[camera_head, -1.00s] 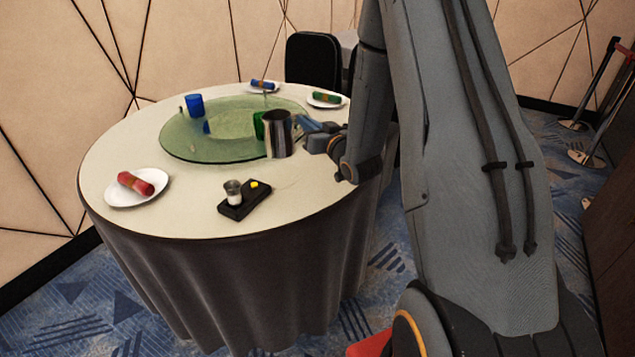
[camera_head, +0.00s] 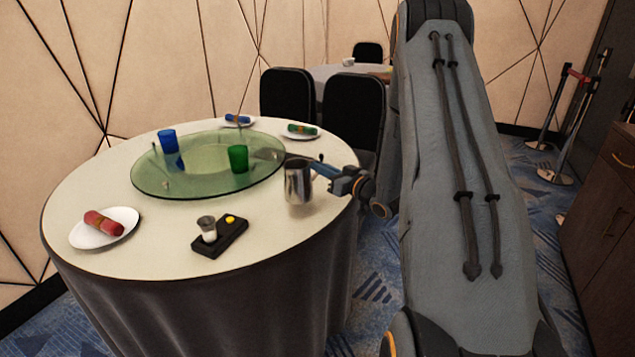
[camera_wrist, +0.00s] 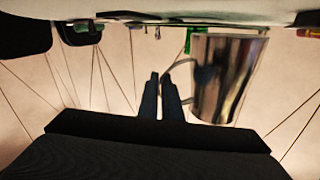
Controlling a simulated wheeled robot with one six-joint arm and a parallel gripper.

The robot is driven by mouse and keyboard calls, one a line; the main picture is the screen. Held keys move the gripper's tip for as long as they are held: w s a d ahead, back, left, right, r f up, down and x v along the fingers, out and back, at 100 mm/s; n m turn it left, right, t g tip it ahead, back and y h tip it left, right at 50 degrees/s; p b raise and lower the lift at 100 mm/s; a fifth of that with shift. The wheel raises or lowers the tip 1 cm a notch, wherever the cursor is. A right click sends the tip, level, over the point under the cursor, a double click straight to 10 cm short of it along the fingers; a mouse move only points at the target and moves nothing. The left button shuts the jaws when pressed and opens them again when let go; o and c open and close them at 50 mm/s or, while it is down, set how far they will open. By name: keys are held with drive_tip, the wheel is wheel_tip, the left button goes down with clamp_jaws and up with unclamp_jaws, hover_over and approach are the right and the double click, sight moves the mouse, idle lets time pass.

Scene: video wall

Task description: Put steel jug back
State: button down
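The steel jug (camera_head: 298,182) is upright over the right part of the round table (camera_head: 110,262), near its edge. Whether its base touches the tablecloth is not clear. My gripper (camera_head: 325,172) is at the handle on the jug's right side. In the wrist view, which looks upside down, the jug (camera_wrist: 222,85) is at the right with its handle reaching left to the fingers (camera_wrist: 165,95). The fingers are close together on the handle. The exact contact is small and dark.
A glass turntable (camera_head: 205,180) carries a blue cup (camera_head: 168,141) and a green cup (camera_head: 238,158). A black tray (camera_head: 222,243) and plates with red (camera_head: 103,222), green and blue rolled napkins stand around it. Black chairs (camera_head: 352,105) are behind. Cloth between tray and jug is clear.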

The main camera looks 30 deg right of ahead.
drive_tip(key=shift+f, duration=2.1)
drive_tip(key=shift+f, duration=0.1)
drive_tip(key=c, duration=1.9)
unclamp_jaws()
drive_tip(key=shift+c, duration=0.2)
